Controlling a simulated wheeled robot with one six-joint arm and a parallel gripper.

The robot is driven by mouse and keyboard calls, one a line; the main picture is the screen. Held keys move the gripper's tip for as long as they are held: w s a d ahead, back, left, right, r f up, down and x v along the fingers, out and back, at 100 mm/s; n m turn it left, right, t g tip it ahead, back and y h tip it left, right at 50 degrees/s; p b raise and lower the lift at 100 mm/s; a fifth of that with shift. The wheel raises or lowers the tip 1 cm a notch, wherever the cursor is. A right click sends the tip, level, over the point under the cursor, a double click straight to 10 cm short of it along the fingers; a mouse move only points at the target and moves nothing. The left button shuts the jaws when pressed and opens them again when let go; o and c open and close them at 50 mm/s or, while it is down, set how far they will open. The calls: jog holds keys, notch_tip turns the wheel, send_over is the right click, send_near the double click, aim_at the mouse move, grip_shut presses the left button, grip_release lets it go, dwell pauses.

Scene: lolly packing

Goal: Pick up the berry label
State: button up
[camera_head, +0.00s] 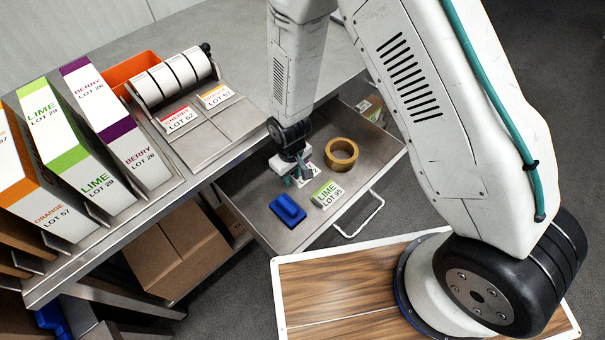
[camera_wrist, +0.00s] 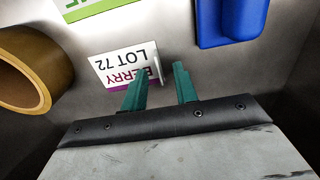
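The berry label (camera_wrist: 115,66), a white card with a purple edge reading "BERRY LOT 72", lies in the open drawer (camera_head: 250,206). A small pale upright tab (camera_wrist: 157,66) stands at its edge in the wrist view. My gripper (camera_wrist: 160,72) has its two teal fingers apart, with the tab just ahead of or between their tips; I cannot tell which. In the head view my gripper (camera_head: 297,179) reaches down into the drawer and partly hides the label. Nothing is seen held.
In the drawer are a lime label (camera_head: 327,195), a blue block-like object (camera_head: 288,210) and a tan tape roll (camera_head: 341,154). The counter above holds lime, berry and orange boxes (camera_head: 95,100) and a label rack (camera_head: 205,130). The drawer walls surround my gripper.

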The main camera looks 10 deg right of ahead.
grip_shut()
jog(key=shift+r, duration=0.1)
